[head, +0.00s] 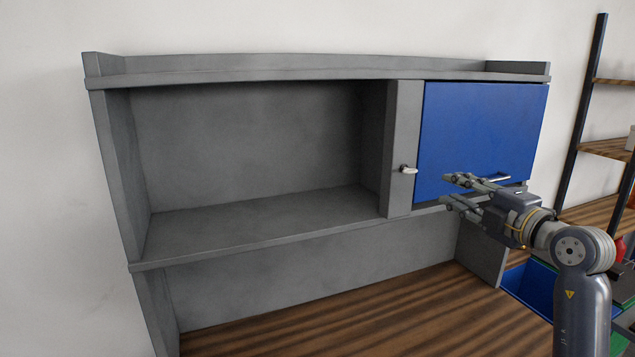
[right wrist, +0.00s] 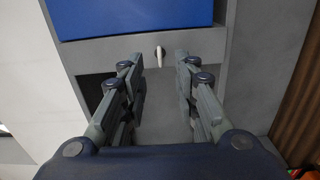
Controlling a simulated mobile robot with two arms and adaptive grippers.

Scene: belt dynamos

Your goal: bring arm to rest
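My right gripper (head: 446,188) is in front of the lower part of the closed blue cabinet door (head: 480,130). Its fingers point left toward the grey post, and they are apart with nothing between them. The right wrist view also shows the open fingers (right wrist: 160,57), with a small pale knob (right wrist: 159,53) beyond the gap. That knob (head: 407,169) sits on the grey post left of the door, apart from the fingertips in the head view. My left gripper is in neither view.
The grey cabinet (head: 250,250) has an empty open compartment on its left. A wooden worktop (head: 330,310) below is bare. At the right stand a shelf rack (head: 590,100), a blue tray (head: 535,285) and a red object (head: 619,248) near my right arm.

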